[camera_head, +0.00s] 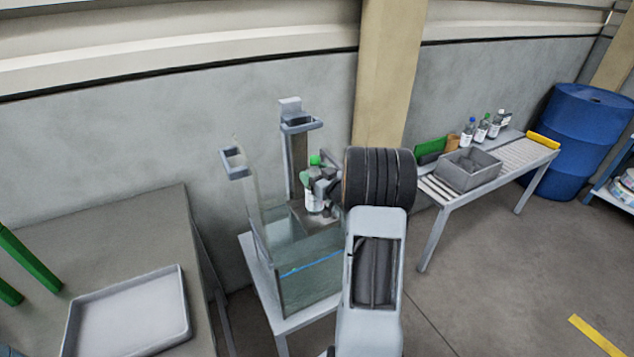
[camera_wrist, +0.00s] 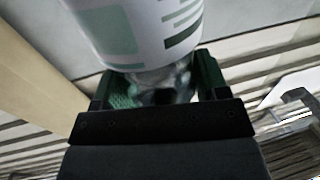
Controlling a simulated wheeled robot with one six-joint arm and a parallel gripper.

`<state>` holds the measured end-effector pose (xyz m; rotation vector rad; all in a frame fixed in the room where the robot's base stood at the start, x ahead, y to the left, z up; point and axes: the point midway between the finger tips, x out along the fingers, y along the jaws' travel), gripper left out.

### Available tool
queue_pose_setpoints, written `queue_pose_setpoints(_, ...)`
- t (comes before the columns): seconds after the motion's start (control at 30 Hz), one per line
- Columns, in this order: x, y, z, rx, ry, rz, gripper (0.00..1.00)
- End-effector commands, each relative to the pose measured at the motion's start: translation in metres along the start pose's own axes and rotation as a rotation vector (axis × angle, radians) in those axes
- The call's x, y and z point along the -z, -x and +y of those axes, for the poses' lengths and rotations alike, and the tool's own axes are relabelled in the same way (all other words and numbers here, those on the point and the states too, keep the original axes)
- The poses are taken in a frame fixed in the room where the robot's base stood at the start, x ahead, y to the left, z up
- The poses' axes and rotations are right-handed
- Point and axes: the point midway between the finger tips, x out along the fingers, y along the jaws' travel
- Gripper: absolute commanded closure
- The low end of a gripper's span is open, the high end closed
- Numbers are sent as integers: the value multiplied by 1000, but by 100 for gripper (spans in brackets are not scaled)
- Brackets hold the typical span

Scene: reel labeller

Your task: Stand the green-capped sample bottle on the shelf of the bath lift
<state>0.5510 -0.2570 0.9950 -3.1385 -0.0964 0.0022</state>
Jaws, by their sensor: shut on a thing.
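A green-capped sample bottle (camera_head: 314,200) with a white label stands roughly upright in the head view, over the glass bath. My gripper (camera_head: 318,181) is shut on it near its upper part. In the wrist view the bottle's white label (camera_wrist: 150,30) fills the top, and my gripper's green-padded fingers (camera_wrist: 155,90) are on either side of the bottle. The bath lift (camera_head: 297,160) is a grey upright at the back of the bath. Its shelf (camera_head: 299,210) shows just behind and below the bottle. I cannot tell whether the bottle's base touches it.
The glass bath (camera_head: 310,285) holds water and stands on a pale stand. A grey bracket (camera_head: 233,160) rises at its left. At right, a roller table (camera_head: 508,170) holds a grey bin (camera_head: 468,170) and several bottles. At left, a bench carries a shallow tray (camera_head: 130,310).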

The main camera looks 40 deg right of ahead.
Motion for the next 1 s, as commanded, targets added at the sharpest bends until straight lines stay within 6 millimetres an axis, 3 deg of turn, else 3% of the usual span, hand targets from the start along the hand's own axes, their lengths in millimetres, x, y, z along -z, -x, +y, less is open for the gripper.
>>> queue_pose_setpoints(0.13, -4, -3, 4, -1, 1, 3, 95)
queue_pose_setpoints(0.43, -35, -4, 6, -3, 1, 2, 95)
queue_pose_setpoints(0.9, -42, -4, 6, -2, 2, 4, 95)
queue_pose_setpoints(0.93, -43, -4, 6, -3, 1, 0, 32)
queue_pose_setpoints(1.0, -42, -4, 6, -2, 1, 0, 25)
